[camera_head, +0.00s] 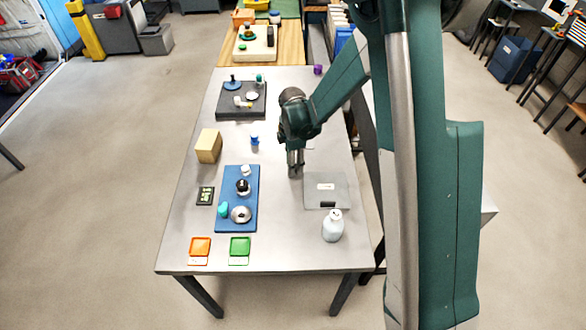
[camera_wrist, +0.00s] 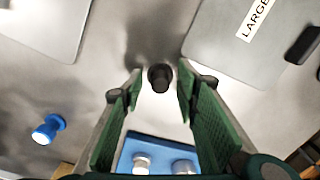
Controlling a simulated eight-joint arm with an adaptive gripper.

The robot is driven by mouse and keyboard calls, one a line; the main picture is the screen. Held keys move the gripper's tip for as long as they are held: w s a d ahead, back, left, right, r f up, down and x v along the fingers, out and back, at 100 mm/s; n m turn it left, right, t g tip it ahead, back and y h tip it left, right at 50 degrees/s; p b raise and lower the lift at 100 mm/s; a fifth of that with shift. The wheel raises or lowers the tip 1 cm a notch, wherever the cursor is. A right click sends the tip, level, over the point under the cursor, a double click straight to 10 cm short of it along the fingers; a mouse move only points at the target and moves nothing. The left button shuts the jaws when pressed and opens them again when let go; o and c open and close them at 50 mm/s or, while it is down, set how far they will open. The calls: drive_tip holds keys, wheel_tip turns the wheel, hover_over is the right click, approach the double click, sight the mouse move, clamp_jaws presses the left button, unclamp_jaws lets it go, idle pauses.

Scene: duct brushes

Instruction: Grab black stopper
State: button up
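The black stopper (camera_wrist: 160,77) stands on the grey table in the wrist view, seen nearly end-on. My gripper (camera_wrist: 160,83) is open, with one green-padded finger on each side of the stopper and a gap showing on both sides. I cannot tell how far the fingertips are above the table. In the head view my gripper (camera_head: 295,172) points down over the middle right of the table. I cannot pick out the stopper there, below the gripper.
A blue stopper (camera_wrist: 48,129) stands to the left in the wrist view. The blue tray (camera_head: 222,212) holds several small parts. A grey panel (camera_head: 316,202) and a white bottle (camera_head: 333,228) are near the front right. A tan block (camera_head: 208,146) stands at the left.

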drive_tip(key=shift+c, duration=0.2)
idle(0.3)
drive_tip(key=c, duration=0.9)
drive_tip(key=shift+c, duration=0.2)
drive_tip(key=shift+r, duration=0.1)
drive_tip(key=shift+r+p, duration=0.6)
drive_tip(key=shift+r, duration=4.35)
